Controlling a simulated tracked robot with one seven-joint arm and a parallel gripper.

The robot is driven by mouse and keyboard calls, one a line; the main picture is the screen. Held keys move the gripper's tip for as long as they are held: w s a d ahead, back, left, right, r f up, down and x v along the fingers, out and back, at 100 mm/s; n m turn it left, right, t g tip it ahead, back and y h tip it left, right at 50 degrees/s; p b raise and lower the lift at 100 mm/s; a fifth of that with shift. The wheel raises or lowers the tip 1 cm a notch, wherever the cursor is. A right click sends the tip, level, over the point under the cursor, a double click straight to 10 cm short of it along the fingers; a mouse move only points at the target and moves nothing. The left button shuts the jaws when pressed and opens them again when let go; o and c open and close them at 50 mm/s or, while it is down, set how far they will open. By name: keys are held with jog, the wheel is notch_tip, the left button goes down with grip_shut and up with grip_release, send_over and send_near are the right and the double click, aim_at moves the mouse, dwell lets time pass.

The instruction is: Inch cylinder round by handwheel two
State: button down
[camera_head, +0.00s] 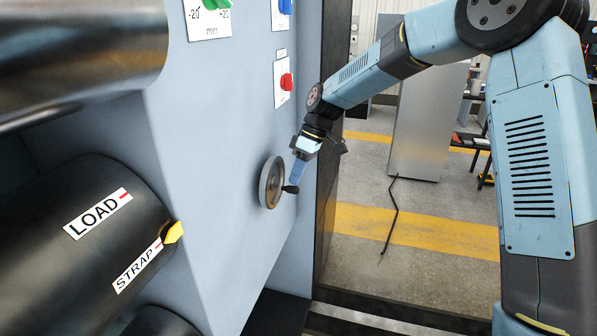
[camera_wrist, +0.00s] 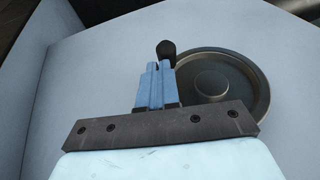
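The handwheel (camera_head: 270,182) is a grey dished wheel on the side panel of the machine, and it fills the right of the wrist view (camera_wrist: 262,97). Its dark handle (camera_head: 290,189) stands out from the rim, at the upper left of the wheel in the wrist view (camera_wrist: 166,49). My gripper (camera_head: 295,181) comes down from above to the handle. Its blue fingers (camera_wrist: 160,64) are close together, with tips right at the handle; I cannot tell whether they touch it. The black cylinder (camera_head: 60,190) carries LOAD and STRAP labels with red marks. A yellow pointer (camera_head: 174,232) sits near the STRAP mark.
A red button (camera_head: 286,82), a blue control (camera_head: 285,6) and a green knob (camera_head: 217,12) are on the panel above. A metal roller (camera_head: 80,55) lies over the cylinder. A grey cabinet (camera_head: 428,120) and yellow-striped floor are to the right.

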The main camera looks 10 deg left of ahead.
dwell(0.3)
jog(key=w+a+f+v, duration=0.1)
jog(key=w+v, duration=0.2)
jog(key=v, duration=1)
jog(key=s+d+r+m+t+h, duration=0.1)
jog(key=s+d+r+m+t, duration=0.4)
jog(key=d, duration=0.6)
jog(key=s+d+m+t+h, duration=0.2)
jog(key=s+d+m, duration=0.9)
jog(key=s+d, duration=1.4)
jog(key=s+t, duration=0.2)
jog(key=shift+s+d+m+h, duration=0.3)
jog(key=shift+s+d+m, duration=0.05)
jog(key=shift+m, duration=0.05)
jog(key=shift+a, duration=0.1)
